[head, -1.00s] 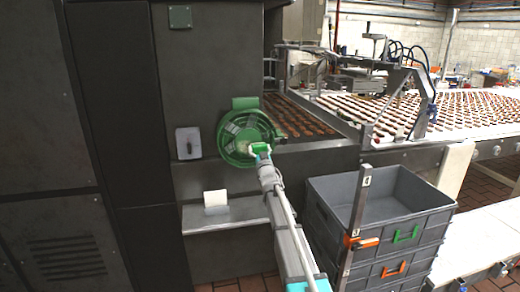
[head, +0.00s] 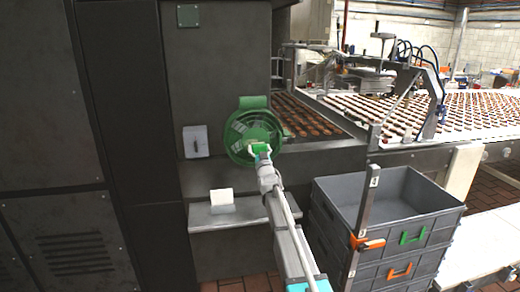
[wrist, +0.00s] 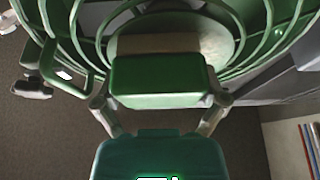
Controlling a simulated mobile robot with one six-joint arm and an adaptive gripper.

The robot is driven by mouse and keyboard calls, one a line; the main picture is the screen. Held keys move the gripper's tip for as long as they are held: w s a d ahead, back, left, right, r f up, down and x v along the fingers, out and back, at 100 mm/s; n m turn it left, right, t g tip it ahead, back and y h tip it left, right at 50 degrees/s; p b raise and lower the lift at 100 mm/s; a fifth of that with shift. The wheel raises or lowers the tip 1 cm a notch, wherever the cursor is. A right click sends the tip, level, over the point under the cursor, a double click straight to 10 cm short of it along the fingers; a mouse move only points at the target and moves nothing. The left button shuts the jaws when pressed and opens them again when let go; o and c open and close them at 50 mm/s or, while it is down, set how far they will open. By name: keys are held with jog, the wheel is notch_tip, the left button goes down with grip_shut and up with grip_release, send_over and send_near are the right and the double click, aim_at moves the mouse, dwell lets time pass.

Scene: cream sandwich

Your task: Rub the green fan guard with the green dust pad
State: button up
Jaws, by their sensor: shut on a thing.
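The green fan guard (head: 240,128) is a round ringed cage on the dark machine wall, left of the conveyor. In the wrist view its green rings (wrist: 255,40) fill the top. My gripper (head: 260,149) is in front of the guard's lower middle. It is shut on the green dust pad (wrist: 155,82), a green block with a tan layer (wrist: 158,43) on its far side. The pad is at the guard's round centre plate; whether they touch I cannot tell. The pad also shows as a small green patch in the head view (head: 257,148).
A grey wall box (head: 195,142) is left of the guard. Below is a shelf (head: 230,222) with a white card (head: 221,198). Stacked grey crates (head: 385,180) stand at right, beside an upright post (head: 365,205) with an orange clamp. A conveyor (head: 400,125) carries biscuits behind them.

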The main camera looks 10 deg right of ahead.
aim_at(245, 144)
jog(key=shift+w+a, duration=0.1)
jog(key=shift+a, duration=1.15)
jog(key=shift+a, duration=0.15)
jog(key=shift+a, duration=1.35)
jog(key=shift+s, duration=0.25)
jog(key=shift+s, duration=2.9)
jog(key=shift+s, duration=1.5)
